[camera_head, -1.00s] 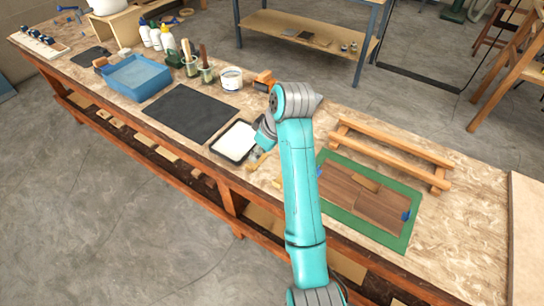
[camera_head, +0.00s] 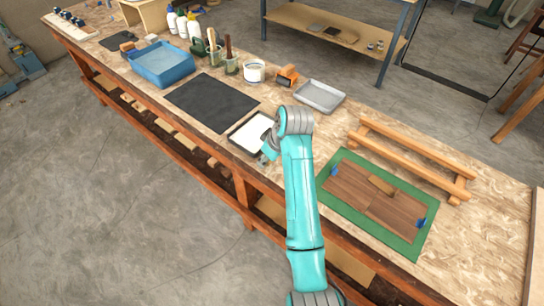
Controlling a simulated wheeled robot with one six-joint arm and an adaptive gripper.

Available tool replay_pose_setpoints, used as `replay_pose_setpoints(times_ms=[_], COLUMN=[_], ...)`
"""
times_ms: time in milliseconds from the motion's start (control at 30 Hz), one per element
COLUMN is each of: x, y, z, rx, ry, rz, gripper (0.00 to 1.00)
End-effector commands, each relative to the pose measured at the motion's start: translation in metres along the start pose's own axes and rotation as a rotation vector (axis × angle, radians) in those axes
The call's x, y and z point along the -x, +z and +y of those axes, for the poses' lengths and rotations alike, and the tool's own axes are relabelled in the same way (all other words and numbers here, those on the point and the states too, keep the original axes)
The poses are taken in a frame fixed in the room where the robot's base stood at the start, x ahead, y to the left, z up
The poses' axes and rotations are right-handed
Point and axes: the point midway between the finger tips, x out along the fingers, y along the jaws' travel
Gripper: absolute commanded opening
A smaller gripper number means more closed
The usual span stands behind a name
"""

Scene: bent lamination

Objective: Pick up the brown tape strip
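A light brown strip (camera_head: 382,185), which looks like the brown tape strip, lies across the seam between dark brown wood sheets (camera_head: 352,188). The sheets lie on a green mat (camera_head: 340,209), with small blue pieces at their left and right ends. My gripper (camera_head: 266,156) is low at the right edge of the white-filled tray, left of the mat and well apart from the strip. It is small and mostly hidden behind my arm, so its fingers and any held thing cannot be made out.
Wooden rails (camera_head: 414,150) stand behind the mat. A grey tray (camera_head: 320,95), an orange tool (camera_head: 288,77) and a white tub (camera_head: 254,71) stand farther back. A white-filled tray (camera_head: 249,131) and a black mat (camera_head: 211,102) lie left. The bench's right end is clear.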

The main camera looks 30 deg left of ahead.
Motion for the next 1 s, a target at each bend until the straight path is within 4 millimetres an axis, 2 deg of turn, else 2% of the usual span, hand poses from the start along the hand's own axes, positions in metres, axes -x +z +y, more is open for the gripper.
replay_pose_setpoints(times_ms=[267,300,433,467,833,1000], x=[-0.005,-0.005,-0.005,-0.005,-0.004,0.011], y=[0.000,0.000,0.000,0.000,-0.001,-0.007], z=[0.000,0.000,0.000,0.000,0.000,0.001], rx=[0.000,0.000,0.000,0.000,0.000,0.000], ry=[0.001,0.001,0.001,0.001,0.001,0.002], rz=[0.001,0.001,0.001,0.001,0.001,0.002], gripper=[0.33,0.30,0.02,0.00,0.00,0.00])
